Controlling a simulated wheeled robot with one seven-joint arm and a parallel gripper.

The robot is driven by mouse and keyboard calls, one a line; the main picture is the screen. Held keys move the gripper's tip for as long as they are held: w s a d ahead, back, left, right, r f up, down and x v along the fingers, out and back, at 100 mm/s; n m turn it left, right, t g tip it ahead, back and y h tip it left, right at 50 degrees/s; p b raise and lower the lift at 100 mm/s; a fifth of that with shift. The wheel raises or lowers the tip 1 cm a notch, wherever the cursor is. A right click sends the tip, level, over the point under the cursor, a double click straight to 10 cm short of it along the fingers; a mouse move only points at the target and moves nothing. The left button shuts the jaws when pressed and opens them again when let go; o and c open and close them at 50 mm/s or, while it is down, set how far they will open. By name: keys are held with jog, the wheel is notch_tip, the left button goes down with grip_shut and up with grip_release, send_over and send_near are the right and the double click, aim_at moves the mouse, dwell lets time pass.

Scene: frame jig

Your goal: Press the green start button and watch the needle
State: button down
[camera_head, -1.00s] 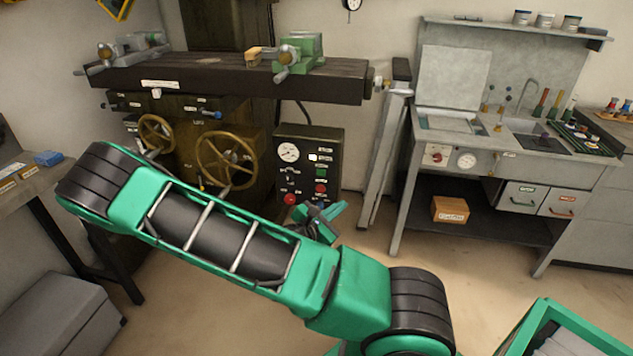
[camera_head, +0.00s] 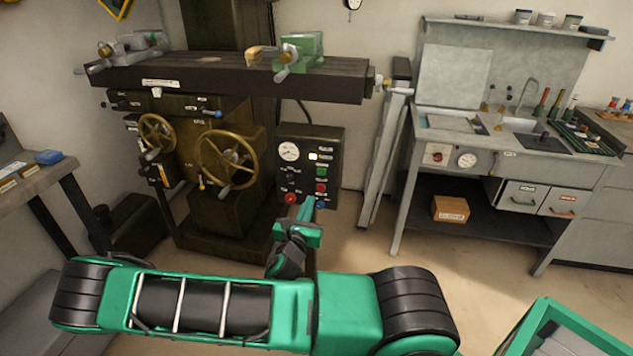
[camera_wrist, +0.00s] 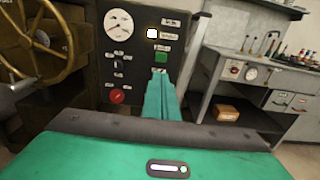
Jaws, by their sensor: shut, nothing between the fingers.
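The dark control panel (camera_head: 310,140) is on the machine's right side. The green button also shows in the wrist view (camera_wrist: 161,58). The round white gauge (camera_head: 289,152) is at the panel's upper left; in the wrist view the gauge (camera_wrist: 118,25) shows a thin dark needle, its reading too small to tell. My gripper (camera_head: 308,203) is shut and empty, in front of the panel's lower edge. In the wrist view its fingertips (camera_wrist: 160,76) appear just below the green button, apparently short of the panel.
A large red knob (camera_head: 290,198) is at the panel's lower left, and a white square (camera_head: 313,156) is beside the gauge. Brass handwheels (camera_head: 227,160) stand left of the panel. The machine table (camera_head: 220,75) overhangs above. A grey sink bench (camera_head: 400,205) is at right.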

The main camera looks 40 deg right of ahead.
aim_at(321, 173)
jog(key=x, duration=1.4)
